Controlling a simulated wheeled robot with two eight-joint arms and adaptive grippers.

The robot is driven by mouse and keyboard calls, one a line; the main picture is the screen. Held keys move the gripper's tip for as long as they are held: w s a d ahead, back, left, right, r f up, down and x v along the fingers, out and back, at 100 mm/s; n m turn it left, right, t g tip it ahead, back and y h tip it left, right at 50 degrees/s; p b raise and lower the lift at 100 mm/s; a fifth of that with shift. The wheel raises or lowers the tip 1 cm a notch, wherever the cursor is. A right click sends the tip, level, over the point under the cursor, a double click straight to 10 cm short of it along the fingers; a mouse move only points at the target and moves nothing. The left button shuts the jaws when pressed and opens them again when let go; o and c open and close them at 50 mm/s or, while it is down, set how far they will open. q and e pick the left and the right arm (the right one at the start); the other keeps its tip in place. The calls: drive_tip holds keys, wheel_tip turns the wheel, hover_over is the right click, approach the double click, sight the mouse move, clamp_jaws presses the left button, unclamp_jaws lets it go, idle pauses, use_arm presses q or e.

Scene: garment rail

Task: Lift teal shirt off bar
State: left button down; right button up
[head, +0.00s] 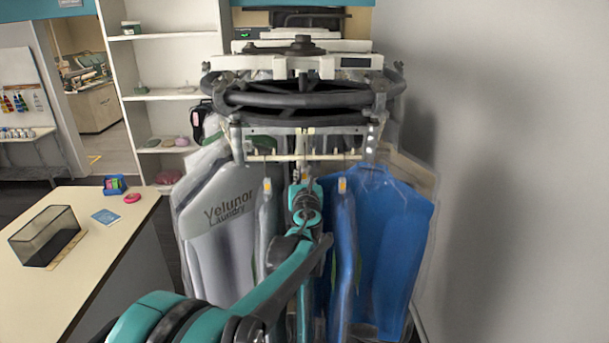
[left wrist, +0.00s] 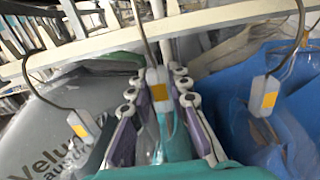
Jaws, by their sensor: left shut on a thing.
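The teal shirt (left wrist: 185,172) hangs on a hanger with a grey hook and an orange-tagged neck (left wrist: 158,92) in the left wrist view. My left gripper (left wrist: 157,100) has its fingers on both sides of that neck and is shut on it. The hook rises across the white bar (left wrist: 215,18); I cannot tell whether it bears on the bar. In the head view the left gripper (head: 304,190) is just below the bar (head: 285,157), and my arm hides most of the teal shirt. My right gripper is not in view.
A grey bagged garment (head: 218,215) hangs close on the left and blue bagged garments (head: 395,240) close on the right. A dark round rail frame (head: 300,98) is above. A counter (head: 125,225) with a clear box (head: 45,237) stands at left; a wall is at right.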

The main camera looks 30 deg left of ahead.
use_arm(q)
drive_tip(key=shift+s+d, duration=0.1)
drive_tip(key=shift+p+v, duration=0.3)
drive_tip(key=shift+v, duration=3.15)
drive_tip(key=shift+s, duration=0.1)
drive_tip(key=shift+s+d, duration=0.35)
drive_tip(key=shift+s, duration=0.2)
drive_tip(key=p+v, duration=1)
drive_tip(key=v, duration=1.6)
drive_tip(key=shift+s, duration=0.25)
